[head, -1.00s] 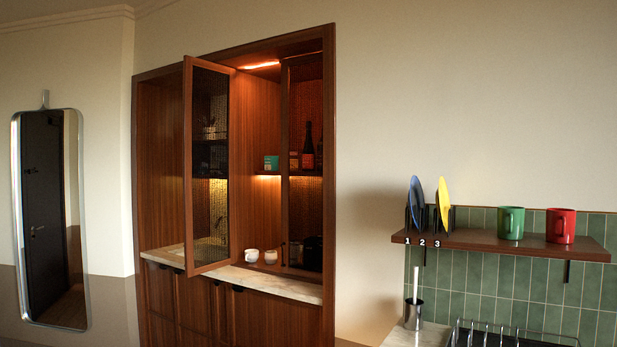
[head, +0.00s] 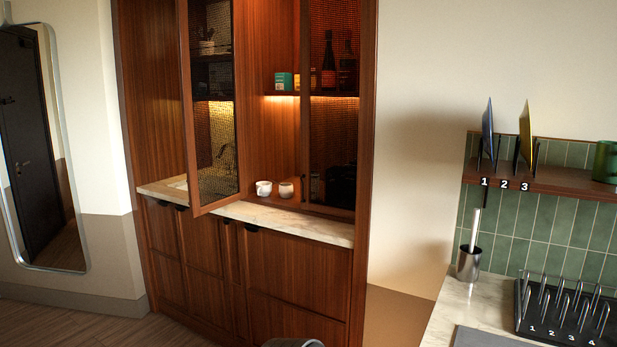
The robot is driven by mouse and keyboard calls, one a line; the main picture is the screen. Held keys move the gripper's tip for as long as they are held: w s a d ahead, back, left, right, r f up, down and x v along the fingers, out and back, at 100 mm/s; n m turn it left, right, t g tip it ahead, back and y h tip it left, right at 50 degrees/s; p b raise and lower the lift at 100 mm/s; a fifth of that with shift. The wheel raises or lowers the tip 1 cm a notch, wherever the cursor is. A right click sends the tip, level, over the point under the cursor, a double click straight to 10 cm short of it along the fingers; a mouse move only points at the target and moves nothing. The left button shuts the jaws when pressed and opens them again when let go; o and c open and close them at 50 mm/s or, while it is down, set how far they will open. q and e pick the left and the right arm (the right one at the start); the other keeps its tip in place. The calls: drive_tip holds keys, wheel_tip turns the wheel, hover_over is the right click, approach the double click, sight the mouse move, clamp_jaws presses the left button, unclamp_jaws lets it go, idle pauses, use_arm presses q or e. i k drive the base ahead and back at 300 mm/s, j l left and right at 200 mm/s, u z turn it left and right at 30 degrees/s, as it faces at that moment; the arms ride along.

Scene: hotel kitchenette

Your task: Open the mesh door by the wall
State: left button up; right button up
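The wooden cabinet has two mesh doors. The left mesh door (head: 213,120) stands swung out from the cabinet, its wooden frame jutting toward me. The right mesh door (head: 333,130), on the side by the pale bare wall, looks shut over the right part of the cabinet. Bottles show dimly through its mesh, and a small dark handle (head: 314,186) seems to sit low near its left edge. The top of the doors is cut off by the picture. Neither of my grippers can be made out in the head view.
Below are closed wooden fronts (head: 296,268). At the right, a worktop (head: 455,303) holds a wire rack (head: 566,312) and a metal pot (head: 468,264). A mirror (head: 40,150) hangs left.

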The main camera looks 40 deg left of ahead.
sight(306, 203)
drive_tip(key=i+j, duration=0.15)
drive_tip(key=j, duration=0.35)
drive_tip(key=i+j+z, duration=0.15)
drive_tip(key=j, duration=0.4)
drive_tip(key=i+j, duration=0.15)
drive_tip(key=j, duration=0.35)
drive_tip(key=i+j+z, duration=0.15)
drive_tip(key=j, duration=0.4)
drive_tip(key=i+j, duration=0.1)
drive_tip(key=j, duration=0.45)
drive_tip(key=i+j+z, duration=0.15)
drive_tip(key=j, duration=0.4)
